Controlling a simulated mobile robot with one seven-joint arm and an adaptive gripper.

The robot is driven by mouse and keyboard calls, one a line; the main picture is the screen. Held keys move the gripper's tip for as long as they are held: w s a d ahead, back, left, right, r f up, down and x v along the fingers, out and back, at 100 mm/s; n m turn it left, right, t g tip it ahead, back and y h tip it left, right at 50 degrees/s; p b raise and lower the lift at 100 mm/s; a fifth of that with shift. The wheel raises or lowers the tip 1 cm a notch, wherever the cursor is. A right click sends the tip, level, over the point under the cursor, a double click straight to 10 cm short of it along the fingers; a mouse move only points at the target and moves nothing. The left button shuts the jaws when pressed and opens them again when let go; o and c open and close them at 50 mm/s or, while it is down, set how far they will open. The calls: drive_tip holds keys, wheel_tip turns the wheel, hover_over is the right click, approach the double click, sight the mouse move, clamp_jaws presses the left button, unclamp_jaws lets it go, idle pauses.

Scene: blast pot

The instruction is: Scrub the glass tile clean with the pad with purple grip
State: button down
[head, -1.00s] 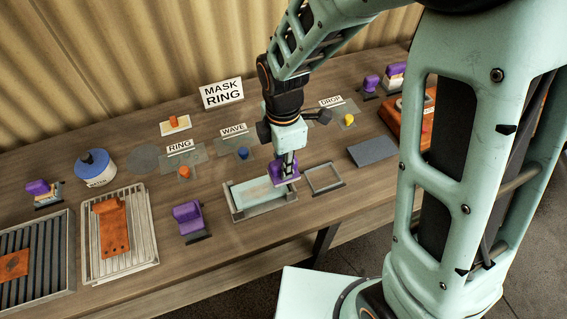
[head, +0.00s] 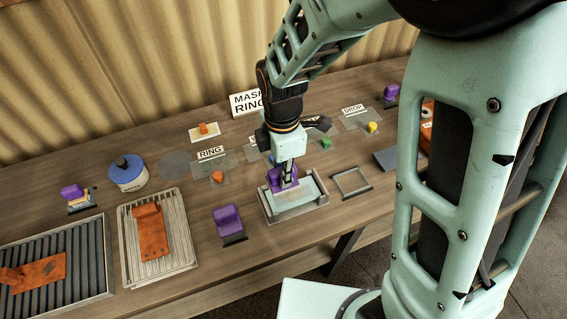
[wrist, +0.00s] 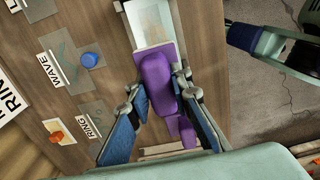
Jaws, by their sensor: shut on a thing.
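The pad with purple grip (head: 281,180) is held in my gripper (head: 288,167), whose fingers are shut on it. It is over the left end of the glass tile (head: 309,188), which lies in a grey tray (head: 296,211). The pad looks down on the tile; its underside and exact contact are hidden. In the wrist view, the purple grip (wrist: 158,82) is between my blue-lined fingers, and the pale bare part of the tile (wrist: 150,22) shows beyond it. The tile part under the pad is hidden.
Another purple-gripped tool (head: 228,221) stands left of the tray, and an empty frame (head: 351,183) lies to its right. Behind are a RING stencil (head: 208,166) and a MASK RING sign (head: 243,101). A blue-lidded pot (head: 127,172) and ribbed trays are left.

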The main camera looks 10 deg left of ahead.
idle(0.5)
wheel_tip(320, 180, down, 5)
drive_tip(key=b, duration=0.4)
drive_tip(key=c, duration=2.3)
unclamp_jaws()
clamp_jaws()
